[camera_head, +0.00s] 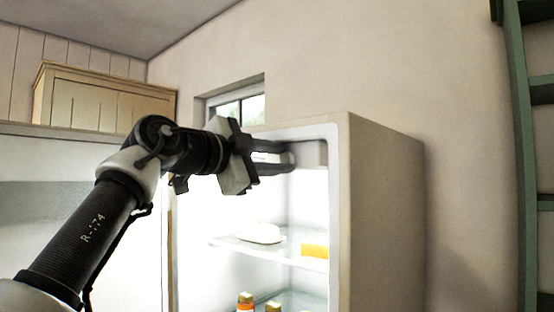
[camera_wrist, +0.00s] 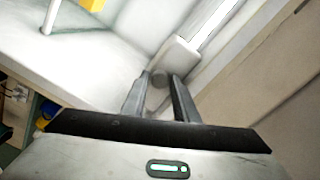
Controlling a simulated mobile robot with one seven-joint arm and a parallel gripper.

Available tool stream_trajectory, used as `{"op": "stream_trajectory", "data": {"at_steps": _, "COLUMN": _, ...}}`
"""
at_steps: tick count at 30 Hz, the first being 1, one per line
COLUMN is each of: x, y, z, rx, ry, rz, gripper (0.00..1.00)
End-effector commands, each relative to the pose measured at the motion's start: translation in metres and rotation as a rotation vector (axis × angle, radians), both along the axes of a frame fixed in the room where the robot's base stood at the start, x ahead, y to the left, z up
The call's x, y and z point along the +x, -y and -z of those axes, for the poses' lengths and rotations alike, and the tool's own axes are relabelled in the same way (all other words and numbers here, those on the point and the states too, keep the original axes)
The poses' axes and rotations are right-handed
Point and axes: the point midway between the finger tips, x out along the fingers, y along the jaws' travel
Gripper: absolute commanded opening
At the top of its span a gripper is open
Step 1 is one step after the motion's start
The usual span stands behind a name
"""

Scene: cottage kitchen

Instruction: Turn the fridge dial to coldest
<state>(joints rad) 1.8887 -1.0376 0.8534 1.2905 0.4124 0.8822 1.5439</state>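The fridge (camera_head: 385,200) stands open at centre right in the head view, its lit inside facing me. A pale control box (camera_head: 312,153) is fixed near the top of its inner right wall; it also shows in the wrist view (camera_wrist: 180,55). A small round grey dial (camera_wrist: 159,79) sits at the near end of this box. My gripper (camera_head: 290,158) reaches into the top of the fridge. Its two fingers are apart, with the dial between or just beyond their tips in the wrist view. I see no clear contact. The dial's marks and setting cannot be made out.
A glass shelf (camera_head: 285,252) below my gripper holds a white dish (camera_head: 260,233) and an orange-yellow block (camera_head: 314,251). Bottles (camera_head: 245,301) stand lower down. A small window (camera_head: 240,108) is behind, and a green ladder (camera_head: 525,150) is at far right.

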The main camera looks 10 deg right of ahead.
Motion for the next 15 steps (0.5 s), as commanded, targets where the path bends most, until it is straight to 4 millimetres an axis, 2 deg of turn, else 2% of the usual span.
{"op": "stream_trajectory", "data": {"at_steps": 1, "x": 0.0, "y": 0.0, "z": 0.0001, "rx": 0.0, "ry": 0.0, "rz": 0.0, "gripper": 0.36}}
{"op": "stream_trajectory", "data": {"at_steps": 2, "x": 0.0, "y": 0.0, "z": 0.0001, "rx": 0.0, "ry": 0.0, "rz": 0.0, "gripper": 0.41}}
{"op": "stream_trajectory", "data": {"at_steps": 15, "x": 0.0, "y": -0.0003, "z": -0.0009, "rx": -0.008, "ry": -0.008, "rz": -0.001, "gripper": 0.41}}
